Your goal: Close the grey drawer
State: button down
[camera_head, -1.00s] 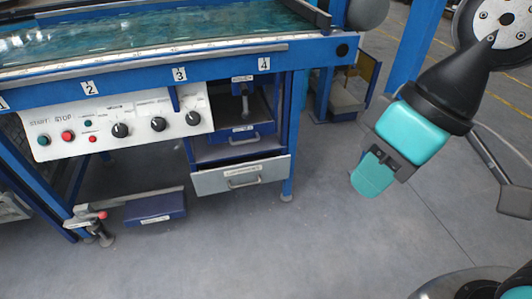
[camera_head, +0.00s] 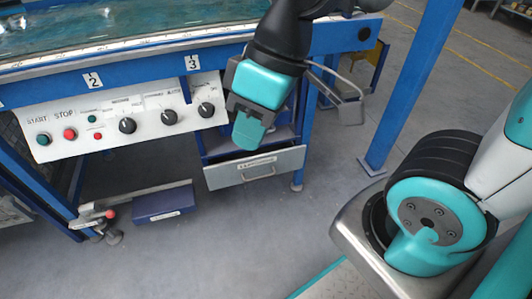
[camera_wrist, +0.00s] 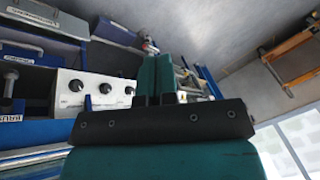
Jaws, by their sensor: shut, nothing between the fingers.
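The grey drawer (camera_head: 256,170) is under the right part of the blue bench in the head view. It has a pale label along its top and a bar handle (camera_head: 258,174). Its front stands forward of the cabinet, and a strip of the space behind it shows above. My gripper (camera_head: 248,136) is shut and empty, pointing down. In the picture it is just above the drawer front and overlaps the cabinet; I see no clear contact. In the wrist view, its teal fingers (camera_wrist: 157,75) are together. A labelled grey drawer front (camera_wrist: 40,14) shows at upper left there.
A white control panel (camera_head: 110,118) with knobs and buttons is left of the drawer. A blue pedal box (camera_head: 163,204) sits on the floor below it. A blue post (camera_head: 405,85) stands at right. The floor before the drawer is clear.

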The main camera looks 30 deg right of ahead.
jog(key=w+d+f+n+t+b, duration=0.1)
jog(key=w+d+f+n+b, duration=0.15)
jog(key=w+f, duration=0.5)
jog(key=n+t+h+b, duration=0.2)
jog(key=n+t+b, duration=0.3)
jog(key=b, duration=0.5)
send_near(280, 157)
jog(key=shift+m+t, duration=0.3)
jog(key=shift+m, duration=0.45)
jog(key=shift+s+x, duration=0.2)
jog(key=shift+x, duration=2.35)
jog(key=shift+f, duration=0.15)
